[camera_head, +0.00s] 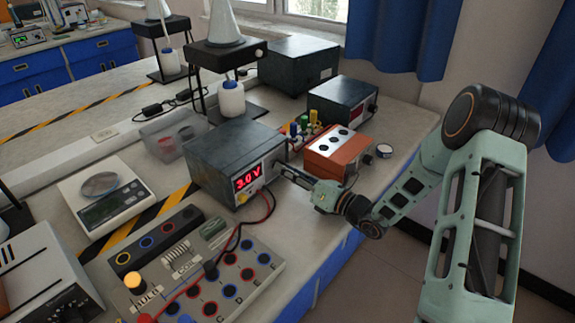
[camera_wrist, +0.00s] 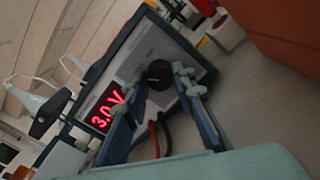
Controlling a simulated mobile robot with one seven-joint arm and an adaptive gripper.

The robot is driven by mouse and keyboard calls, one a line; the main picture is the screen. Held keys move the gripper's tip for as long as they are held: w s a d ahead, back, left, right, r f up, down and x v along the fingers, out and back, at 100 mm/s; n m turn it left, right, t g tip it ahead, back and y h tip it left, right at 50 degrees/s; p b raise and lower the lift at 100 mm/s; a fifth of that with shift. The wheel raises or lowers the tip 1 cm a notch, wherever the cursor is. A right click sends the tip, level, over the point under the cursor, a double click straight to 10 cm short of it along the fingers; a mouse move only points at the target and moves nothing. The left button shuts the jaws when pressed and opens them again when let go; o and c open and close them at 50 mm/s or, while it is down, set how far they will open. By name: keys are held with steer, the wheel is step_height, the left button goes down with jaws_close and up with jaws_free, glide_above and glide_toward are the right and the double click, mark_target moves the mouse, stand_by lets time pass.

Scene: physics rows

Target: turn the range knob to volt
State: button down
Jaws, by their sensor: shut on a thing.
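The dark power supply box (camera_head: 222,150) stands on the bench in the head view, its red display (camera_head: 247,177) reading 3.0 V. The display also shows in the wrist view (camera_wrist: 106,110), tilted. A round black knob (camera_wrist: 158,73) sits on the pale front panel beside the display. My gripper (camera_wrist: 161,84) has one finger on each side of this knob and is shut on it. In the head view my gripper (camera_head: 284,171) reaches the right part of the front panel, and the knob is hidden. I cannot read the knob's pointer or its markings.
Red and black leads (camera_head: 268,208) hang from the panel below my gripper. An orange box (camera_head: 322,166) stands close on the right. A circuit board with sockets (camera_head: 238,274) lies in front, and a scale (camera_head: 106,201) at left. Another dark box (camera_head: 342,101) stands behind.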

steer(key=shift+m, duration=0.4)
steer(key=c, duration=1.6)
jaws_free()
steer(key=shift+d, duration=0.1)
steer(key=v, duration=1.2)
steer(key=shift+s, duration=0.1)
steer(key=shift+p, duration=0.35)
